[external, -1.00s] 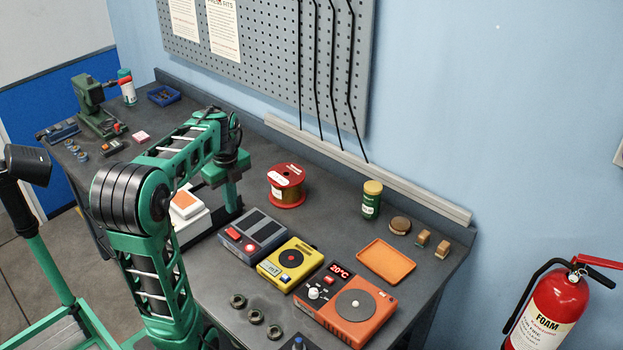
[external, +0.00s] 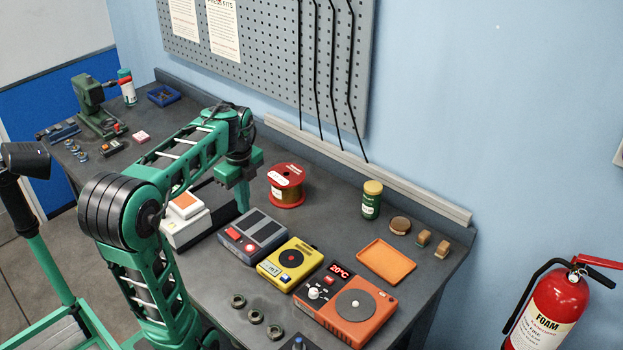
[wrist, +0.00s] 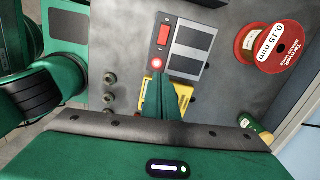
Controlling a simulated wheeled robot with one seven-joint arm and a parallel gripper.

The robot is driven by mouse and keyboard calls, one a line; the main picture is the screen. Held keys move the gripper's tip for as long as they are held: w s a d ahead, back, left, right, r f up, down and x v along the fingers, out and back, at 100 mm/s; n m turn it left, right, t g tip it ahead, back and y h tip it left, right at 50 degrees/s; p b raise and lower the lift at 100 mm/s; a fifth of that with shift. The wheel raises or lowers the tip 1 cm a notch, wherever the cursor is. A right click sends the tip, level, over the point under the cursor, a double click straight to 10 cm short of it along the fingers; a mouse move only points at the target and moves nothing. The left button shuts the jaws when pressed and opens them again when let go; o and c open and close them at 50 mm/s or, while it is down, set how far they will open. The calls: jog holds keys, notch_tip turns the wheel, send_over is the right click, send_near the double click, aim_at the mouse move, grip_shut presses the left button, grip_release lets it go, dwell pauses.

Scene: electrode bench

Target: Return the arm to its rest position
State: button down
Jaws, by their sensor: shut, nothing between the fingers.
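My green arm reaches from the lower left over the bench (external: 225,305). My gripper (external: 243,205) points down above the bench, behind the grey box with a red button (external: 252,236) and left of the red wire spool (external: 286,186). In the wrist view my gripper (wrist: 158,90) shows as green fingers together with nothing between them. Beyond the fingertips lie the grey box (wrist: 190,45) and part of the yellow device (wrist: 182,92). The spool (wrist: 270,47) is at the right.
A yellow device (external: 290,262), an orange hotplate (external: 345,305), an orange tray (external: 386,262) and a green jar (external: 371,200) stand to the right. A white box with an orange top (external: 185,222) is beside my arm. Several nuts (external: 255,316) lie at the front. A pegboard (external: 270,50) hangs behind.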

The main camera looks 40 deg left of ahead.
jog(key=s+d+f+n, duration=0.2)
jog(key=d+f, duration=0.1)
jog(key=d, duration=0.5)
jog(key=s+d+f+n, duration=0.2)
jog(key=s+d, duration=0.1)
jog(key=d, duration=0.6)
jog(key=s+d+f+n, duration=0.2)
jog(key=s+d, duration=0.1)
jog(key=s, duration=0.1)
jog(key=s+d+f+n, duration=0.2)
jog(key=s+d+f, duration=0.1)
jog(key=s+d, duration=0.1)
jog(key=s+d+f+n, duration=0.2)
jog(key=s+d, duration=0.1)
jog(key=s, duration=0.1)
jog(key=shift+s+d+f, duration=0.15)
jog(key=shift+d+f, duration=0.05)
jog(key=shift+d, duration=0.1)
